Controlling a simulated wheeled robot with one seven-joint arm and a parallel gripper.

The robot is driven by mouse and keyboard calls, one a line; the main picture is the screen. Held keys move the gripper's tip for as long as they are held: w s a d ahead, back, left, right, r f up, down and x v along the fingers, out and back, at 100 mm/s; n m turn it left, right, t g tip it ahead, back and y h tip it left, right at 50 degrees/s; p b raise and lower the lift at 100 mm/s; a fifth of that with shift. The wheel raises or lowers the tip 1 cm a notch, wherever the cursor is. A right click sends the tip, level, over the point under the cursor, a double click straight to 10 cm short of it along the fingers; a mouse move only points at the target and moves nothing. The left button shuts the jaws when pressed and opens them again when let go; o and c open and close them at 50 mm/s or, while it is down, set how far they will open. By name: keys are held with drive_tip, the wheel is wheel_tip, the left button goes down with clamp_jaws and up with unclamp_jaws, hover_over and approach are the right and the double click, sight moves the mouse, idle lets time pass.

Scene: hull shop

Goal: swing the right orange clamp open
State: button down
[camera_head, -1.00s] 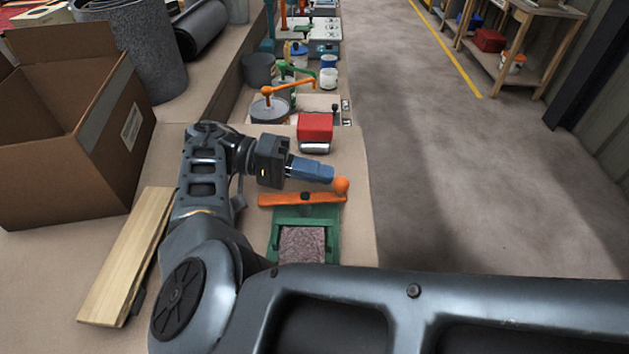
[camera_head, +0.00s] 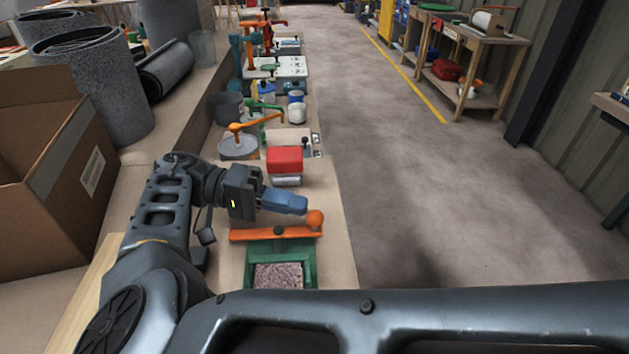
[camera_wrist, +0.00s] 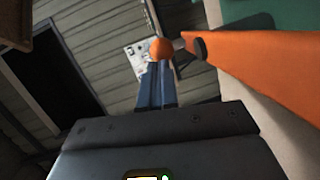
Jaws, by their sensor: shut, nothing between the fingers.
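The orange clamp bar (camera_head: 262,234) lies across the top of a green frame (camera_head: 309,258), held by a dark pivot knob (camera_head: 279,231). An orange ball (camera_head: 314,219) sits at its right end. My gripper (camera_head: 304,207) has its blue fingers shut and empty, right beside the ball on its far left side. In the wrist view the fingertips (camera_wrist: 158,64) reach up to the ball (camera_wrist: 162,48), and the bar (camera_wrist: 265,68) runs off to the right. I cannot tell whether the fingers touch the ball. My forearm hides the near end of the frame.
A red block (camera_head: 285,159) stands just beyond my gripper. A cardboard box (camera_head: 40,190) stands at left. The floor (camera_head: 440,200) right of the bench is clear.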

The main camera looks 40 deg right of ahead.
drive_tip(key=s+d+r+p, duration=0.2)
drive_tip(key=s+d+r, duration=0.4)
drive_tip(key=d+r, duration=0.3)
drive_tip(key=shift+s+d+r, duration=0.2)
drive_tip(key=shift+d+r, duration=0.2)
drive_tip(key=shift+r, duration=0.35)
